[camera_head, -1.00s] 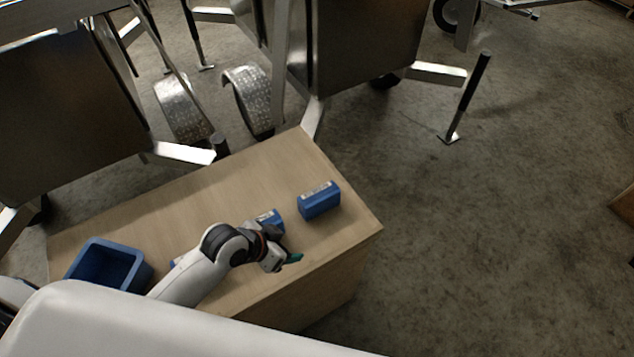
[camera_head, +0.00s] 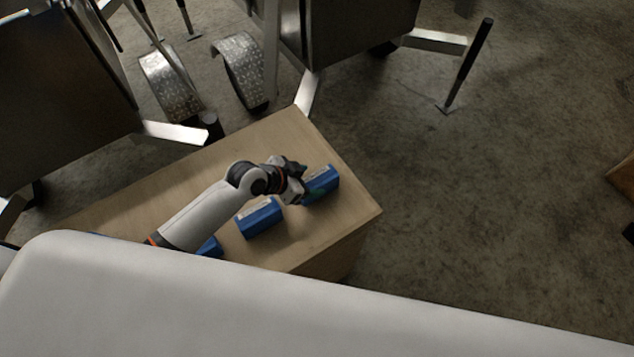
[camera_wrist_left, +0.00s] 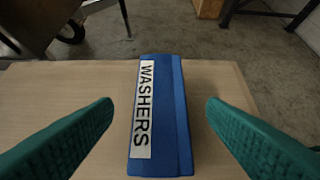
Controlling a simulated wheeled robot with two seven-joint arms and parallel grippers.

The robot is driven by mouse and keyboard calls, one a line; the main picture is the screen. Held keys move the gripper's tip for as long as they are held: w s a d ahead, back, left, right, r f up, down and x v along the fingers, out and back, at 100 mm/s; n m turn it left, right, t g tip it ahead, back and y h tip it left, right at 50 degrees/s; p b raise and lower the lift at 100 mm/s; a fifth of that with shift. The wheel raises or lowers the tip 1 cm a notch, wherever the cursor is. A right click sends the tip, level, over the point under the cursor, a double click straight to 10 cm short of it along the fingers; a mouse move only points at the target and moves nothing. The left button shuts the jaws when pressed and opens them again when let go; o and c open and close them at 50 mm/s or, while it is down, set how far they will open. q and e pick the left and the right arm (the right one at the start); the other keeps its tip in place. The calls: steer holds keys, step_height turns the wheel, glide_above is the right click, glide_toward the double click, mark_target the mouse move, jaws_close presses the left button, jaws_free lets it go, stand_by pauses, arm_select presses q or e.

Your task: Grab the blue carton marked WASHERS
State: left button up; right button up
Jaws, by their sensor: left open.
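The blue carton marked WASHERS (camera_wrist_left: 172,115) lies on the table between the fingers of my left gripper (camera_wrist_left: 158,112) in the left wrist view. Its white label reads WASHERS. The green fingers are spread, with a gap on each side of the carton. In the head view, my left gripper (camera_head: 302,193) is at the blue carton farthest right (camera_head: 324,181), covering its left part. My right gripper is not in view.
A second blue carton (camera_head: 259,218) lies on the wooden table (camera_head: 345,212), just left of the gripper. Another blue thing (camera_head: 210,246) shows partly behind my arm. Metal trailers (camera_head: 350,30) stand behind the table.

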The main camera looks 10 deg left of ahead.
mark_target(314, 180)
arm_select(q)
steer(key=x, duration=0.4)
steer(key=shift+f, duration=0.1)
steer(key=c, duration=1.2)
